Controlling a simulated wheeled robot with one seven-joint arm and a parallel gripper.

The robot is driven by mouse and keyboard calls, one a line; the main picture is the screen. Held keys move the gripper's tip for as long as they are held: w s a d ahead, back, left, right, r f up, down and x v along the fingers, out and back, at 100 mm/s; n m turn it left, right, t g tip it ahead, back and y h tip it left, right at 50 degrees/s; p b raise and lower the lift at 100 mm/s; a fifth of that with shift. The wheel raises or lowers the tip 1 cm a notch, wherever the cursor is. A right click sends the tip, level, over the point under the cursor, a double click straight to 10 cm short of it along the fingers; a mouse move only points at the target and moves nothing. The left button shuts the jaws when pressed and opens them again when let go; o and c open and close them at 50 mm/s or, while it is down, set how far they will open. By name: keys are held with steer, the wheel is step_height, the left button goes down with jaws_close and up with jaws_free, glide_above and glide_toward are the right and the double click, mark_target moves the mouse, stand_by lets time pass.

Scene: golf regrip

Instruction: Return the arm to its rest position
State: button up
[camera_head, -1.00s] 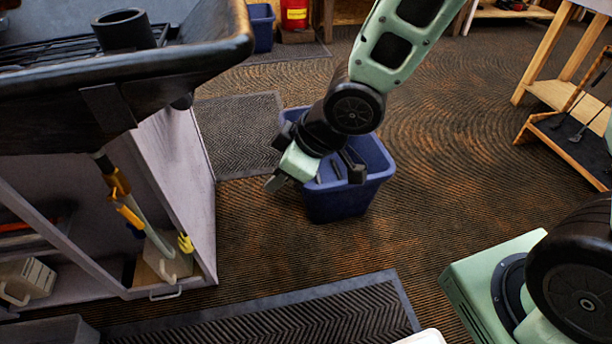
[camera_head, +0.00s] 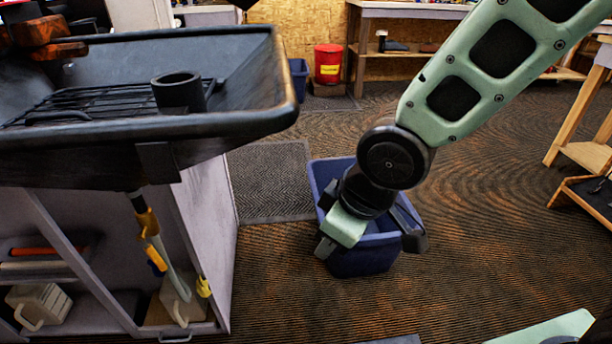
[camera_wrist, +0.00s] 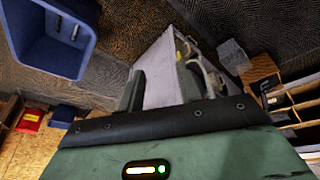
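My gripper (camera_head: 370,244) hangs from my pale green arm at the centre of the head view, in front of and partly over a blue bin (camera_head: 327,174). Its two dark fingers stand apart. In the wrist view my gripper (camera_wrist: 162,90) shows the same gap, with nothing held between the fingers. The blue bin is at the top left of the wrist view (camera_wrist: 72,62), with two small items inside. In the head view my gripper hides part of its front and opening.
A black workbench sink (camera_head: 230,122) with a grate and cup stands left, above a grey cabinet (camera_head: 208,230) holding tools. A red can (camera_head: 328,64) and another blue bin (camera_head: 298,78) stand behind. A wooden bench (camera_head: 585,110) is right. Patterned floor (camera_head: 480,240) lies open between.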

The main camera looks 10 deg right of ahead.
steer(key=s+d+r+m+g+h, duration=0.1)
steer(key=s+r, duration=0.1)
steer(key=s, duration=0.3)
steer(key=s+d+r+m+g+h, duration=0.1)
steer(key=s+d+r+g, duration=0.1)
steer(key=s, duration=0.4)
step_height(320, 180, up, 20)
steer(key=p, duration=1.9)
steer(key=shift+s+f, duration=0.2)
steer(key=shift+f, duration=0.05)
